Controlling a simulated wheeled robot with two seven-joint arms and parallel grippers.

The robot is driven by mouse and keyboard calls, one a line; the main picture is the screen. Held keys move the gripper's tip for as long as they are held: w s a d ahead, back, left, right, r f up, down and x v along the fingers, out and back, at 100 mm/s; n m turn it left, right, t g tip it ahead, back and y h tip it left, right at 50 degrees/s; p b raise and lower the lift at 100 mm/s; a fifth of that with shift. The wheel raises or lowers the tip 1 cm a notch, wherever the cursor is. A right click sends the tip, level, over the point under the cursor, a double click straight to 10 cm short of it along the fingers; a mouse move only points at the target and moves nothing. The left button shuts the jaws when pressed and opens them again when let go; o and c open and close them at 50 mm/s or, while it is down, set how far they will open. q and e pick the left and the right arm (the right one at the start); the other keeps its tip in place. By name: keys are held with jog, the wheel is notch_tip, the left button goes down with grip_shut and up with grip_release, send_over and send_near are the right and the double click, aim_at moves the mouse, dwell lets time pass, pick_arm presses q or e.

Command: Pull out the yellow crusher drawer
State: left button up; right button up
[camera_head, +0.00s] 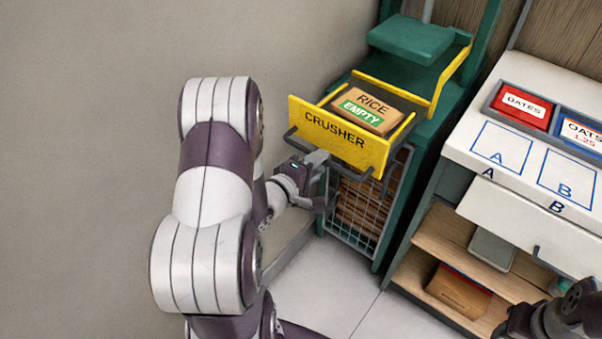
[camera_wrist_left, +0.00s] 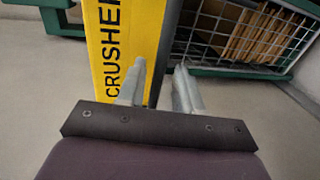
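The yellow crusher drawer (camera_head: 335,136) juts out from the green machine in the head view. Its dark bar handle (camera_head: 305,141) runs along the front. A box labelled RICE EMPTY (camera_head: 364,109) sits inside the drawer. My left gripper (camera_head: 319,165) is at the drawer's front, by the left part of the handle. In the left wrist view, the drawer front (camera_wrist_left: 122,45) and the dark handle (camera_wrist_left: 167,50) show; the handle passes between the left gripper's fingers (camera_wrist_left: 160,85), which stand apart with gaps beside it. My right gripper (camera_head: 515,322) is partly visible at bottom right; its fingers are unclear.
A wire basket (camera_head: 362,207) with brown pieces is below the drawer. A wall (camera_head: 80,130) is on the left. A white counter (camera_head: 516,184) with marked squares A and B, a red DATES box (camera_head: 523,104) and a blue OATS box (camera_head: 583,130) stands at right. Some floor is clear.

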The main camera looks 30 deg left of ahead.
pick_arm(q)
jog(key=p+v, duration=0.1)
jog(key=v, duration=0.9)
jog(key=shift+a+f, duration=0.1)
